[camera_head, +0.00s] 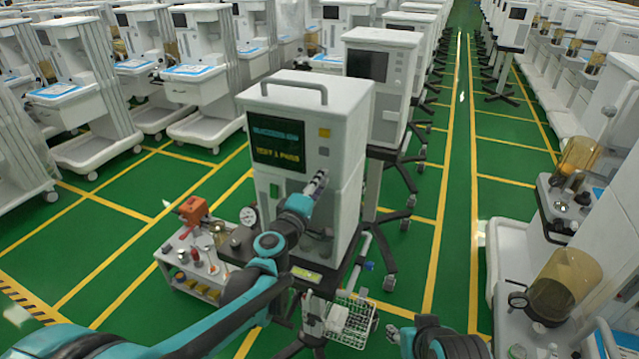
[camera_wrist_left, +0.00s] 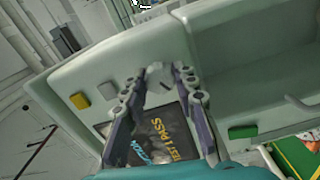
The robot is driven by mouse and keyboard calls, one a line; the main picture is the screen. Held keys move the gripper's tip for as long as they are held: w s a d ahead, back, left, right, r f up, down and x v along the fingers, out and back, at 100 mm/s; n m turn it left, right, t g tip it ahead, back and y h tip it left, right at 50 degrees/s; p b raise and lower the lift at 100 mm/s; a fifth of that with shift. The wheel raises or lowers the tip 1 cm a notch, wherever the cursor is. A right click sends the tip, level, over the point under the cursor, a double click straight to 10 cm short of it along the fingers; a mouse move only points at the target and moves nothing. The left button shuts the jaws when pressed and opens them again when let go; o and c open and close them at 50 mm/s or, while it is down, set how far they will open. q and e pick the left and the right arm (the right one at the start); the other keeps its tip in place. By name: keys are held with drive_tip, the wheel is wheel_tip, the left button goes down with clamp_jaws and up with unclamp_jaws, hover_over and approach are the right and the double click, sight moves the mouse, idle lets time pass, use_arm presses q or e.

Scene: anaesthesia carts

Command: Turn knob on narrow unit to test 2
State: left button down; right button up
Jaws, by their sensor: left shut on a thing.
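The narrow unit (camera_head: 305,125) is a white box with a top handle, standing on a wheeled stand. Its dark screen (camera_head: 278,143) reads TEST 1 PASS. The screen also shows upside down in the left wrist view (camera_wrist_left: 165,135). My left gripper (camera_head: 320,178) is at the front of the unit, right of and below the screen. In the left wrist view my left gripper (camera_wrist_left: 158,80) has its two fingertips on either side of the pale round knob (camera_wrist_left: 158,73), shut on it. The knob is hidden behind the gripper in the head view.
A yellow square (camera_head: 324,132) and a green square (camera_head: 274,190) are on the unit's front. A side tray (camera_head: 190,262) with small parts, a gauge (camera_head: 249,216) and a wire basket (camera_head: 350,320) are close by.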

idle(0.3)
use_arm(q)
drive_tip(key=c, duration=1.2)
unclamp_jaws()
drive_tip(key=v, duration=1.2)
drive_tip(key=shift+f, duration=0.1)
drive_tip(key=shift+s, duration=0.1)
